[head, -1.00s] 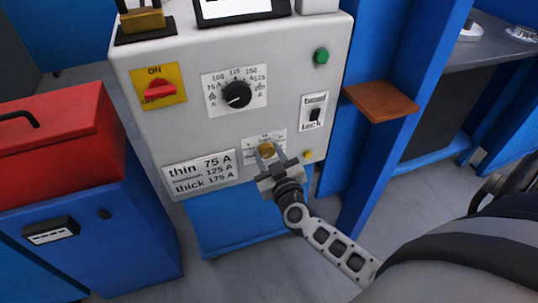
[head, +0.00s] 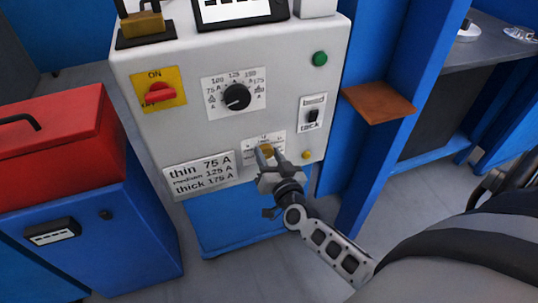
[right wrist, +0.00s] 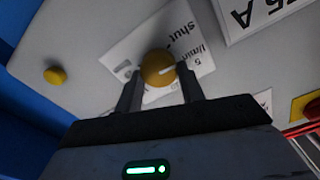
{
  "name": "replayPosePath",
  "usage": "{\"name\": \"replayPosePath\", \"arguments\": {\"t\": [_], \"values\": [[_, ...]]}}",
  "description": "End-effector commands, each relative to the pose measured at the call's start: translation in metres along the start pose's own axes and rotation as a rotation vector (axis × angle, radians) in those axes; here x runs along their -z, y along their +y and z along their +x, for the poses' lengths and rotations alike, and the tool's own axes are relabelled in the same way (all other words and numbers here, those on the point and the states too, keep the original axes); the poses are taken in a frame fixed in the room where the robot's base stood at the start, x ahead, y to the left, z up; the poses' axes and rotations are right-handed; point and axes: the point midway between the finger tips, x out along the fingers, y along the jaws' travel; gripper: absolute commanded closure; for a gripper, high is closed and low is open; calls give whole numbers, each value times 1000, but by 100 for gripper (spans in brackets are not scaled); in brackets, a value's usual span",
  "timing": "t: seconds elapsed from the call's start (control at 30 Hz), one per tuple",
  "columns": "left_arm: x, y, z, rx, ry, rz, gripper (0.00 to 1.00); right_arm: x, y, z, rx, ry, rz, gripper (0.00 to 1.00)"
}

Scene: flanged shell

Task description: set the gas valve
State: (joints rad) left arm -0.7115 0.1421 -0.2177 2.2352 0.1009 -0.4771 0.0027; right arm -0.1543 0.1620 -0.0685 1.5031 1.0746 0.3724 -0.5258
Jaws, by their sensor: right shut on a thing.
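The gas valve is a round brass-yellow knob (head: 265,150) low on the front of the white welding machine (head: 180,115). It also shows in the right wrist view (right wrist: 157,68), with a pale pointer line on its face and a white scale plate (right wrist: 185,35) behind it reading "shut" and "l/min". My right gripper (head: 268,156) is shut on this knob, one finger on each side. In the right wrist view the fingers (right wrist: 160,85) flank the knob. The gripper covers part of the scale in the head view. My left gripper is not in view.
Above the valve are a black current dial (head: 237,96), a red ON switch (head: 160,94), a tack switch (head: 313,115) and a green button (head: 320,58). A yellow button (head: 306,155) is close right of the valve. A brown shelf (head: 380,103) juts out at right.

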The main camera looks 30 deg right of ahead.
Motion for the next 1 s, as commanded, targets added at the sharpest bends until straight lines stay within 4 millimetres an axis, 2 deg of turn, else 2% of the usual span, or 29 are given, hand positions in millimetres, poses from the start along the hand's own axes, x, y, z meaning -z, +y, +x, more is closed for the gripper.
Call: {"name": "replayPosePath", "arguments": {"t": [0.7,1.0], "values": [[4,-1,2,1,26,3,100,-3,4,0,0,-1,683,84],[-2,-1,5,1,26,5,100,-4,5,0,0,-2,968,84]]}}
